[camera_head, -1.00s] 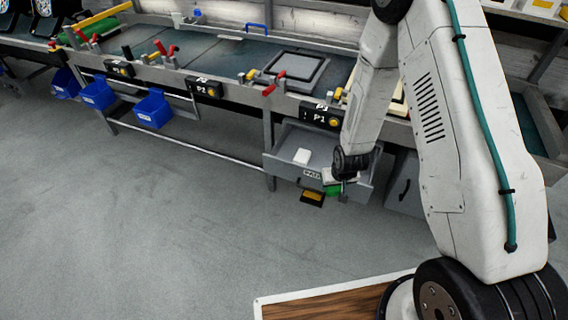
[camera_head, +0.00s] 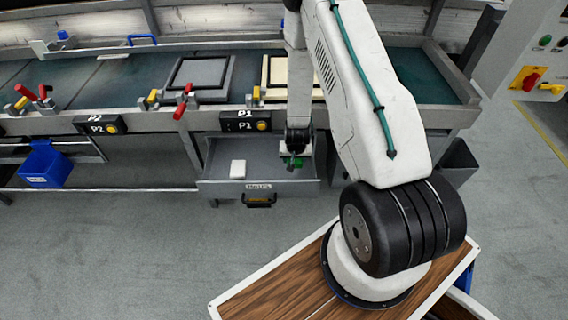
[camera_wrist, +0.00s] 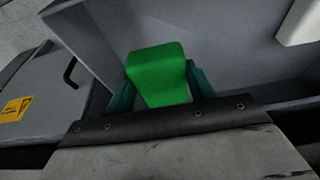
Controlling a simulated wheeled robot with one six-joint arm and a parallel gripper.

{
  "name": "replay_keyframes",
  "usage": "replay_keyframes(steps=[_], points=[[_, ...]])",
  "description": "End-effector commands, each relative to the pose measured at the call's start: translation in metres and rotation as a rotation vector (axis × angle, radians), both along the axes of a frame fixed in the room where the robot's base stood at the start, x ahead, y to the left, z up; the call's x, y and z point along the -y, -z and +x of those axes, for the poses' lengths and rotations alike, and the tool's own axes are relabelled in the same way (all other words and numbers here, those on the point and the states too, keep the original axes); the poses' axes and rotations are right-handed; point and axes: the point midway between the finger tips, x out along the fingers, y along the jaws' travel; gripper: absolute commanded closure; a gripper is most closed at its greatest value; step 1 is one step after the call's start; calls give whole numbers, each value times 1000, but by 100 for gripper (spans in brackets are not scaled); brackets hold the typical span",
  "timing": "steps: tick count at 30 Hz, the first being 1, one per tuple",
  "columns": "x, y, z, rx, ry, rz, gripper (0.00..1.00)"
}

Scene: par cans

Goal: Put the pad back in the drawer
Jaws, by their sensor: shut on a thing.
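The green pad (camera_wrist: 157,72) is held between the two teal fingers of my gripper (camera_wrist: 162,88) in the wrist view. In the head view, only a little green of the pad (camera_head: 291,162) shows under my gripper (camera_head: 294,157). The grey drawer (camera_head: 218,189) is pulled open below the bench. My gripper is over the right part of the drawer. The drawer's grey wall (camera_wrist: 95,45) shows close beside the pad in the wrist view. I cannot tell whether the pad touches the drawer floor.
A white block (camera_head: 238,169) lies in the left part of the drawer; it also shows in the wrist view (camera_wrist: 301,22). The bench (camera_head: 135,72) with frames and red-handled clamps stands above. A blue bin (camera_head: 45,165) hangs at left. Open floor lies in front.

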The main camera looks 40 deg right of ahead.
Motion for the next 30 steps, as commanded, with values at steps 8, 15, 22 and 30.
replay_keyframes(steps=[8, 15, 22, 30], points=[[-3, 34, 0, -3, -5, 1, 71], [-1, 57, 1, 1, -2, 0, 71], [0, 57, 0, 1, -1, 0, 71], [0, 60, 0, 0, -1, 1, 24]])
